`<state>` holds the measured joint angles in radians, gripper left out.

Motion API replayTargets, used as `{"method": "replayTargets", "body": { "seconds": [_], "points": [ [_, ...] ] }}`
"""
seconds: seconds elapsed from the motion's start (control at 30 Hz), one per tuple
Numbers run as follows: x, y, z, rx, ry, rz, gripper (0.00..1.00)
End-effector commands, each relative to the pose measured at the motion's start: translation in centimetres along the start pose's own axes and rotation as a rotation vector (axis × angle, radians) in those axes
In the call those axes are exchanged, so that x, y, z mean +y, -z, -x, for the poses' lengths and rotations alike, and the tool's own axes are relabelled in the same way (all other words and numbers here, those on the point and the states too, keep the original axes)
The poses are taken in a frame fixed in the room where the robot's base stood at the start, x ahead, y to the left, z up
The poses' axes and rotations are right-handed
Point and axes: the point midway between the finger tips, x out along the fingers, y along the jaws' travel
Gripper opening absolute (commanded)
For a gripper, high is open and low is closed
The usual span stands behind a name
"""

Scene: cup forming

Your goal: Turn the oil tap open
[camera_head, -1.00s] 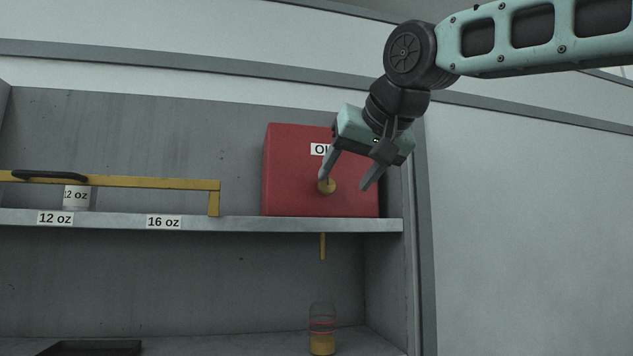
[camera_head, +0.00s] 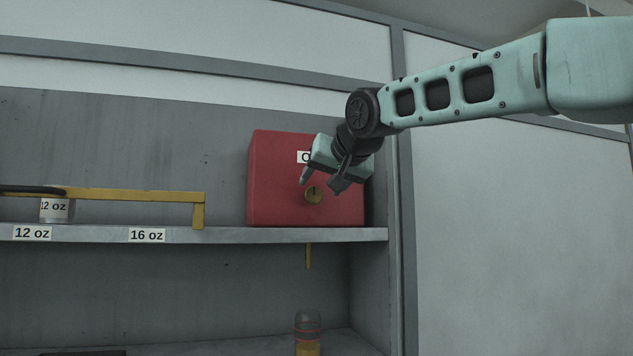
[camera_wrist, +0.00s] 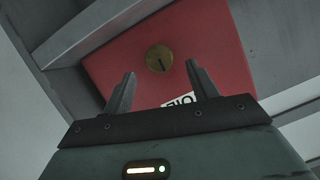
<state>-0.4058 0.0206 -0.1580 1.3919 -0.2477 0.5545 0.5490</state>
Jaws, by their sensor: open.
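The red oil box (camera_head: 275,195) stands on the shelf at the right, its label partly hidden behind my gripper. The round brass oil tap (camera_head: 313,194) is on its front face, with a dark slot or line on it. My gripper (camera_head: 319,186) is open, with its fingertips close to the tap in the head view. In the wrist view the tap (camera_wrist: 159,58) lies ahead of and between the open fingers (camera_wrist: 160,82), with nothing held. A thin brass spout (camera_head: 308,256) hangs under the shelf. A clear bottle (camera_head: 307,335) with red lines and amber liquid stands below it.
The shelf (camera_head: 270,235) carries a yellow rail (camera_head: 130,195) with a black handle at the left and a 12 oz cup (camera_head: 54,211). Labels for 12 oz and 16 oz sit on the shelf edge. A cabinet side wall is right of the box.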

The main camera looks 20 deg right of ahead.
Motion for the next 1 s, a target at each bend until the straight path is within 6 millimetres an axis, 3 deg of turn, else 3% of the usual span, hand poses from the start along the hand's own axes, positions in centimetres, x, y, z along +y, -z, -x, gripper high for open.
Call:
{"method": "replayTargets", "body": {
  "seconds": [0.1,0.3,0.63,0.67,0.8,1.0],
  "points": [
    [0.0,0.2,-1.9,-0.003,-0.002,-0.001,0.59],
    [0.0,0.1,-3.8,-0.001,-0.001,0.0,0.59],
    [0.0,0.0,-4.2,0.0,0.0,0.0,0.59],
    [0.0,0.0,-4.2,0.0,0.0,0.0,0.53],
    [0.0,0.0,-4.2,0.0,0.0,0.0,0.14],
    [0.0,0.0,-4.2,0.0,-0.002,0.004,0.14]
  ]
}}
